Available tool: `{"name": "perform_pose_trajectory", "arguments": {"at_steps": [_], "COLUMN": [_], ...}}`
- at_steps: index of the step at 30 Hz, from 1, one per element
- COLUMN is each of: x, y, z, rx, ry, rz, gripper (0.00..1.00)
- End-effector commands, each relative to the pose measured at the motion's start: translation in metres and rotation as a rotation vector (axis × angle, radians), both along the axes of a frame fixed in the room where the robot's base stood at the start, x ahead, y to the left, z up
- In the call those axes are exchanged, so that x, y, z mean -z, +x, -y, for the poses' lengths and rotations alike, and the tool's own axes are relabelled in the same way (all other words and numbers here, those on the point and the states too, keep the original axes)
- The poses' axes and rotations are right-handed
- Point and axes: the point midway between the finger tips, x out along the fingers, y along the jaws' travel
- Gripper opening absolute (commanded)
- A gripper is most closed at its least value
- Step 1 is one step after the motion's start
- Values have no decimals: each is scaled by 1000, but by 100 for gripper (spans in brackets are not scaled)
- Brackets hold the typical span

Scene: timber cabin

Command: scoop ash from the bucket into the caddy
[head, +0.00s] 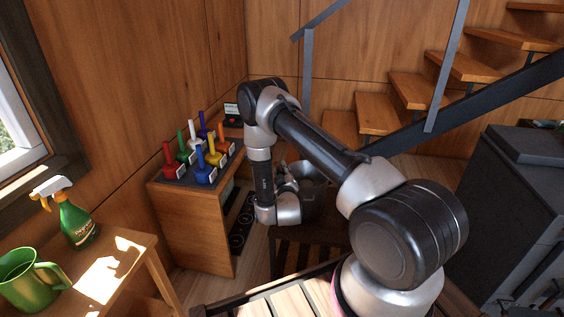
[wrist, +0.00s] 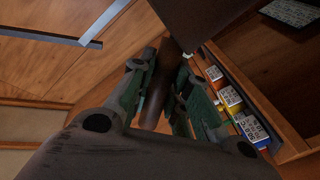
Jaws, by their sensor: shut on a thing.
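My gripper (wrist: 165,85) is shut on a dark brown, rod-like handle (wrist: 153,98) in the wrist view. A broad dark brown plate (wrist: 205,22) shows just beyond the handle; I take the two for the scoop, but cannot see whether they join. In the head view my gripper (head: 290,185) hangs low beyond the wooden bench, largely hidden by my own wrist. A grey, rounded metal shape (head: 312,171) beside it may be the bucket, mostly hidden. No ash is visible, and I cannot pick out the caddy.
Several coloured, labelled handled items stand on a grey mat (head: 186,171) on the wooden cabinet (head: 196,220). A dark stove-like block (head: 510,190) is at right, stairs (head: 415,90) behind.

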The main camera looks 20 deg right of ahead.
Motion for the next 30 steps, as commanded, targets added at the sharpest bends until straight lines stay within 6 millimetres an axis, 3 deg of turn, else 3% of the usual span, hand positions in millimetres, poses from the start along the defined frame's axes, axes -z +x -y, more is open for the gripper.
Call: {"name": "perform_pose_trajectory", "arguments": {"at_steps": [4, 10, 30], "x": [13, 13, -41], "y": [-2, -3, -2], "z": [-1, -1, 0], "rx": [-2, -3, -2], "ry": [-4, -5, -6], "rz": [-3, -8, -2], "gripper": [0, 0, 0]}}
